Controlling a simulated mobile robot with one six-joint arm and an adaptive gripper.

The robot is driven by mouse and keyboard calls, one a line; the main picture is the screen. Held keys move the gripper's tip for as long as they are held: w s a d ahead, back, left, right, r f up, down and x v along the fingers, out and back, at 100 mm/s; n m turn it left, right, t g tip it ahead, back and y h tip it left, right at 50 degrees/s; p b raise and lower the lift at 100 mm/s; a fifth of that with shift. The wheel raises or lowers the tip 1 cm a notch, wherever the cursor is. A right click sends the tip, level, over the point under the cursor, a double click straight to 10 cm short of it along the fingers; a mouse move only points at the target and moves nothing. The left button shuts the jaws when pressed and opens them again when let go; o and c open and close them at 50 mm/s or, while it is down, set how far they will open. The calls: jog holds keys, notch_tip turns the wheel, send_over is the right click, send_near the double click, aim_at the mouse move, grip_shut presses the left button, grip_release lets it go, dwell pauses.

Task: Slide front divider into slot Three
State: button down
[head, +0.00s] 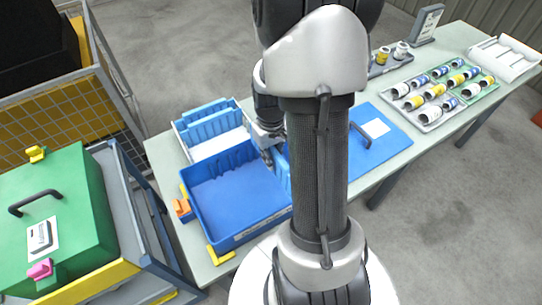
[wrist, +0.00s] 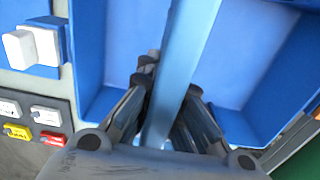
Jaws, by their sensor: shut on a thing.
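My gripper (head: 268,150) is over the right side of the open blue tote (head: 240,238), partly hidden behind my own arm. It is shut on a light blue divider (head: 282,172), which stands on edge near the tote's right side. In the wrist view the fingers (wrist: 168,90) clamp the divider (wrist: 190,45) from both sides, with the blue tote's inside behind it. I cannot tell whether its lower edge is in a slot. More light blue dividers (head: 208,122) stand in a white rack (head: 178,128) behind the tote. Slot numbers are not readable.
Orange (head: 182,208) and yellow (head: 218,256) pieces sit at the tote's left side and front corner. A blue lid with a handle (head: 385,146) lies to the right. Trays of small jars (head: 430,120) stand farther right. A green case (head: 75,215) is at left.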

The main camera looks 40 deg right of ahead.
jog(key=shift+f+b, duration=3.9)
jog(key=shift+f, duration=1.35)
jog(key=c, duration=1.7)
grip_release()
jog(key=shift+o, duration=0.2)
jog(key=o, duration=1.6)
jog(key=shift+r+p, duration=2.95)
jog(key=shift+r, duration=0.6)
